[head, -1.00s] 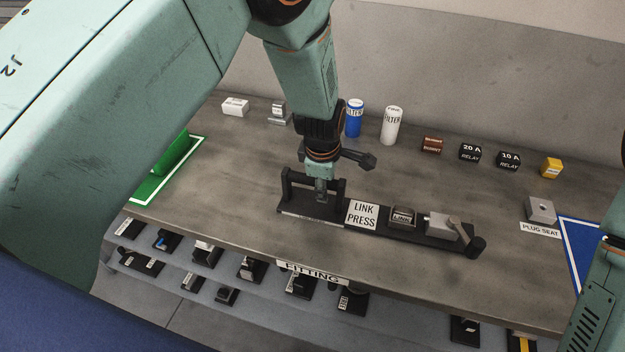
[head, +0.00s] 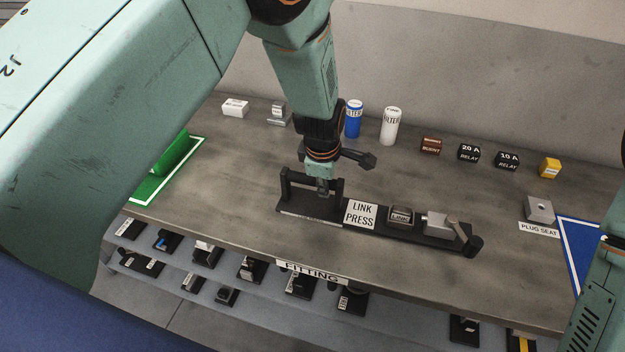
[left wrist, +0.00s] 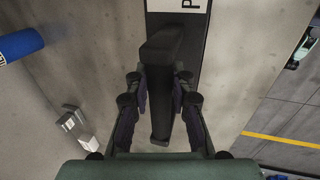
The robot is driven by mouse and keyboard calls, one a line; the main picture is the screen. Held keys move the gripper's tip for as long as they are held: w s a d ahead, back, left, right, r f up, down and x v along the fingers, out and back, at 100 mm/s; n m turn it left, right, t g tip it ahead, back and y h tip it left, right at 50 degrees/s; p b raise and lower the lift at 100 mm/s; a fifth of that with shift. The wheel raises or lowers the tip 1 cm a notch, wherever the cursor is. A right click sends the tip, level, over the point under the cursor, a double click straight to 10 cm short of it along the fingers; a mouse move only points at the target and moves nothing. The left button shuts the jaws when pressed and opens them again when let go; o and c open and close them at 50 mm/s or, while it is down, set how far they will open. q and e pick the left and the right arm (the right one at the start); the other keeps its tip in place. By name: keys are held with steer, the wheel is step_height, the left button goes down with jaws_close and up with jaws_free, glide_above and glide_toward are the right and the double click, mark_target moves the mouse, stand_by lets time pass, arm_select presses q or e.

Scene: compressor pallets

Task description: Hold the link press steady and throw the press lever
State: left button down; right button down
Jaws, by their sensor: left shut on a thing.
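The link press is a long black base (head: 374,231) lying on the bench, with a white "LINK PRESS" label (head: 360,214). A black handle bar (head: 298,183) on two posts stands at its left end. My left gripper (head: 323,188) comes down from above and is shut on this bar. In the left wrist view the fingers (left wrist: 160,98) lie on both sides of the black bar (left wrist: 161,122). A link block (head: 401,215) sits on the base, beside a grey press block (head: 438,224). The press lever (head: 463,232) slants down right to a black knob (head: 475,243).
Behind the press stand a blue filter (head: 353,119), a white filter (head: 391,127), a burnt block (head: 431,146) and two relays (head: 469,153). A plug seat (head: 539,209) is at right. Fittings lie on a lower shelf (head: 270,297). My right arm shows at the right edge.

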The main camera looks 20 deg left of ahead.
steer(key=shift+f+b, duration=0.35)
stand_by(0.3)
steer(key=shift+f+b, duration=0.35)
steer(key=shift+s, duration=0.1)
steer(key=shift+f, duration=0.1)
stand_by(1.3)
